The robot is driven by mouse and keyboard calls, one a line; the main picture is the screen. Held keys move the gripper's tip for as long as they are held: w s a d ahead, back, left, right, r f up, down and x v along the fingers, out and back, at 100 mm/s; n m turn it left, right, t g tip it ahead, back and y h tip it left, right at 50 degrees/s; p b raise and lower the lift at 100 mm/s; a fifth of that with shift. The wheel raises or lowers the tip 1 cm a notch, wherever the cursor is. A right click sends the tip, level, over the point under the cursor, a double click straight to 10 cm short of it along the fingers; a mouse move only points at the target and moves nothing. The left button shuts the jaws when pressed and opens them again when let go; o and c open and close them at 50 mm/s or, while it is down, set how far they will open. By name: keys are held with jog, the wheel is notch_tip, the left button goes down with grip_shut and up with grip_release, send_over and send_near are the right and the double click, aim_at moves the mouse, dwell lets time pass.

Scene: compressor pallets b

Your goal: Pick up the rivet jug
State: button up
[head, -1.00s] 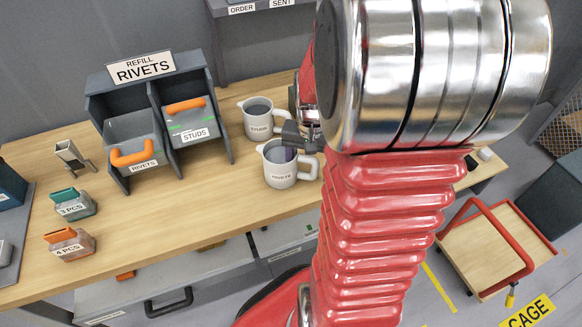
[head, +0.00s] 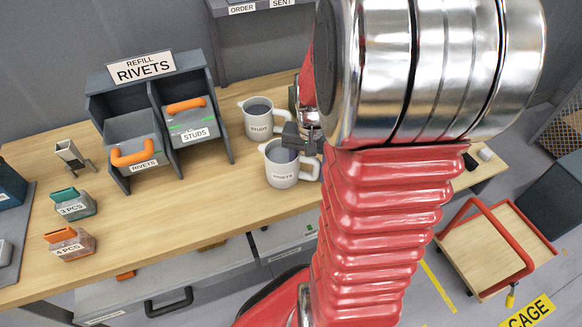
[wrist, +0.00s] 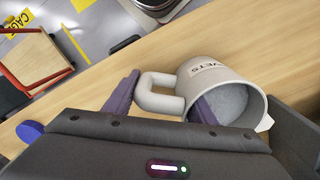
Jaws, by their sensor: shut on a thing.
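The rivet jug (head: 283,174) is a white-grey pitcher labelled RIVETS, upright at the bench's front edge. My gripper (head: 301,140) reaches it from the right, at its rim and handle. In the wrist view the jug (wrist: 222,82) shows its grey contents, with the handle pointing left. There my gripper (wrist: 165,97) has one purple finger outside the handle and the other at the jug's mouth, shut on the jug. I cannot tell whether its base touches the bench.
The studs jug (head: 259,121) stands close behind. Left are the refill rack with a RIVETS bin (head: 131,145) and a STUDS bin (head: 188,120), and small 3 PCS (head: 73,204) and 4 PCS (head: 70,245) holders. The bench's middle (head: 190,215) is clear.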

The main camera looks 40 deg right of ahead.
jog(key=c, duration=0.9)
jog(key=shift+r, duration=0.15)
notch_tip(320, 180, up, 10)
jog(key=shift+f, duration=0.1)
dwell(0.7)
